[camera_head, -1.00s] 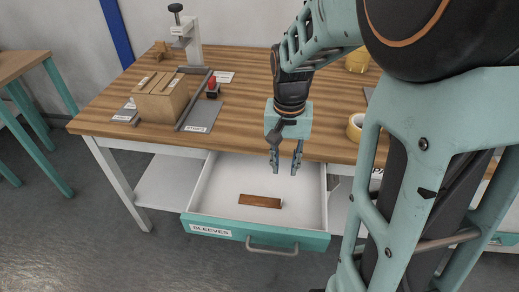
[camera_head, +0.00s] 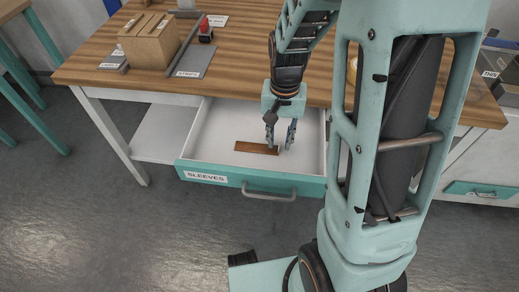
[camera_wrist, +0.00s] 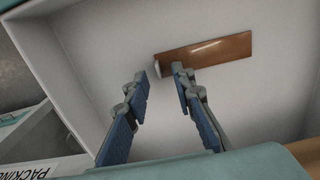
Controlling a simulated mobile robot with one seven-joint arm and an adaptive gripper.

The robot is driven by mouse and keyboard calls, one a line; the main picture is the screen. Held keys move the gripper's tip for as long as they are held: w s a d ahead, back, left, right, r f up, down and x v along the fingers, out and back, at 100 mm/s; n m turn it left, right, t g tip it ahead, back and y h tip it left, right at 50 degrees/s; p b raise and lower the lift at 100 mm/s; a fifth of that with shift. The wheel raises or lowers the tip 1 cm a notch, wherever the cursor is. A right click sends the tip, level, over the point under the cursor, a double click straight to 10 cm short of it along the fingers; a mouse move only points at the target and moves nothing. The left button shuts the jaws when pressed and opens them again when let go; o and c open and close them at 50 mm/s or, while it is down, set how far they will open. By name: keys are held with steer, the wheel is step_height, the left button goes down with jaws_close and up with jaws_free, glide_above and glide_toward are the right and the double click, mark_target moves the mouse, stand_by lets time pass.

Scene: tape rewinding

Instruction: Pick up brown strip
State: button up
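The brown strip (camera_head: 256,148) lies flat on the white floor of the open drawer (camera_head: 222,122) labelled SLEEVES. In the wrist view the strip (camera_wrist: 222,50) shows a pale end at its left, close to the tip of one finger. My gripper (camera_head: 280,144) is open, pointing down into the drawer at the strip's right end in the head view. In the wrist view my gripper (camera_wrist: 160,78) has nothing between its fingers. I cannot tell how high the fingertips are above the drawer floor.
The drawer's teal front (camera_head: 240,182) and white walls surround the strip. The drawer floor is otherwise clear.

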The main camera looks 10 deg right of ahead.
steer(key=shift+f, duration=0.35)
steer(key=shift+r, duration=0.1)
jaws_close()
